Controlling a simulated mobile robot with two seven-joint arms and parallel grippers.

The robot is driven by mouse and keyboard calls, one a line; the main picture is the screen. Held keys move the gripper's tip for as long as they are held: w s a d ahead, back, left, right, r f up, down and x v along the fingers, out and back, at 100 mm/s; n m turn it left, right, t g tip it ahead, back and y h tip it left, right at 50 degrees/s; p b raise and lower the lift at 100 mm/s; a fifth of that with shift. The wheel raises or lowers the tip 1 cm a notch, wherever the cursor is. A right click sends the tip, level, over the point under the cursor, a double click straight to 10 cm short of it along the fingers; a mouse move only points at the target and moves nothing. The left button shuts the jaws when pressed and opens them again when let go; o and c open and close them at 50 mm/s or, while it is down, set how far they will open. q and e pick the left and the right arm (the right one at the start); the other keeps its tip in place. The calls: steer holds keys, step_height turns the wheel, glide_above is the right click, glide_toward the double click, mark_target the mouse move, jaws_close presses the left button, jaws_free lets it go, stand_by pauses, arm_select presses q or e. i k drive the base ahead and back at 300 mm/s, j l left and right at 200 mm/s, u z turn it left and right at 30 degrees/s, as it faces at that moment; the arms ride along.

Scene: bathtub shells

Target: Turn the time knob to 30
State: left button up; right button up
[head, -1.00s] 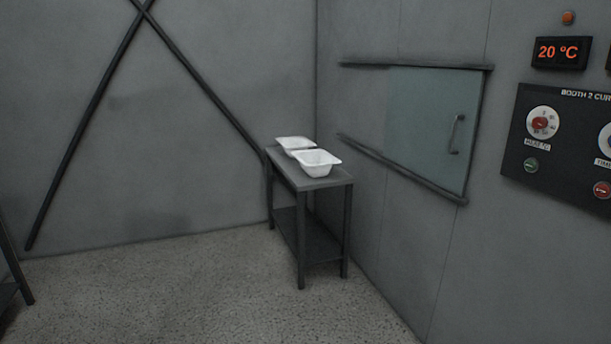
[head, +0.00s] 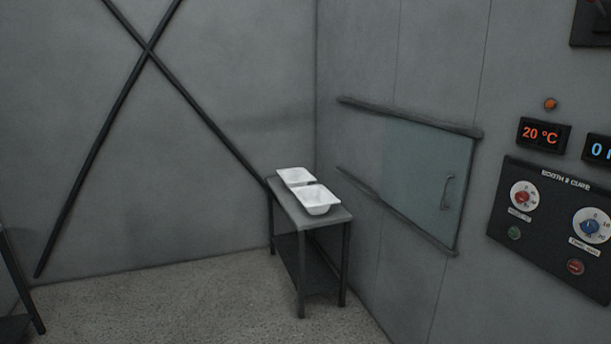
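The time knob (head: 590,226) is blue on a white round dial. It sits at the right of the dark control panel (head: 545,259), near the right picture edge. Its marks are too small to read surely, so I cannot tell its setting. A blue display (head: 600,150) above it shows a 0 and is cut off by the picture edge. A red knob (head: 522,197) on a white dial is to its left. Neither of my grippers shows in the head view.
A red display (head: 544,134) reads 20 °C. A green button (head: 514,233) and a red button (head: 576,267) sit below the dials. A glass sliding door (head: 425,180) is in the wall. The floor in front is clear.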

mark_target(589, 227)
steer(key=z, duration=1.45)
